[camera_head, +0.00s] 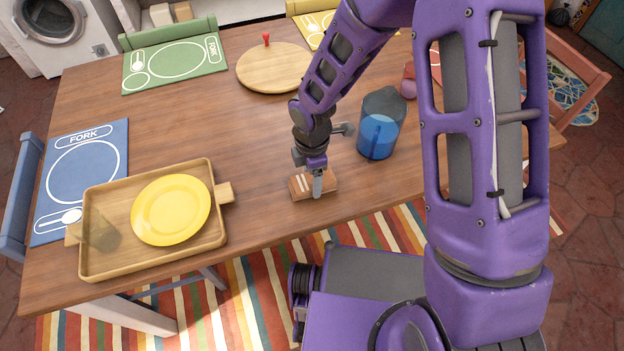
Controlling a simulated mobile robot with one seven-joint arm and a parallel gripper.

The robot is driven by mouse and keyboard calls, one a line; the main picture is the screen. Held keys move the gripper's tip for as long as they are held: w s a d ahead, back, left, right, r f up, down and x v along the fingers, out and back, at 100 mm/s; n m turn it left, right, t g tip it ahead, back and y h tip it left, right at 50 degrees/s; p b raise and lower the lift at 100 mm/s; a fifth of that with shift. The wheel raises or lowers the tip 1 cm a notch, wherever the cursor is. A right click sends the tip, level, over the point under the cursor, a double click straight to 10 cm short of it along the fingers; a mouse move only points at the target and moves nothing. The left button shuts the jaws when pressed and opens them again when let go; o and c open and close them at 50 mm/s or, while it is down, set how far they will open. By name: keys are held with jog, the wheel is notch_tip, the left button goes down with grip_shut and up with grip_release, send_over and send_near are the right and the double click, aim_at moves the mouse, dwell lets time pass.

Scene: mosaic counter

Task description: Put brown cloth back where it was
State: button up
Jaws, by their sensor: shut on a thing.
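The brown cloth (299,187) is a small folded brown piece with pale stripes, near the front edge of the wooden table (262,140). My gripper (317,188) points down over it and is shut on it. One finger shows in front of the cloth; the other is hidden. I cannot tell whether the cloth touches the table or is just above it.
A blue pitcher (378,138) stands close to the right of my gripper. A wooden tray (100,268) with a yellow plate (171,210) and a clear cup (100,236) is at the left. A round board (268,72) lies behind. Bare table separates them.

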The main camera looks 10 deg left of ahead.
jog(key=shift+f, duration=0.35)
jog(key=shift+f, duration=0.1)
jog(key=shift+f, duration=0.15)
jog(key=o, duration=1.3)
notch_tip(320, 180, up, 13)
jog(key=p, duration=0.2)
jog(key=shift+f, duration=0.2)
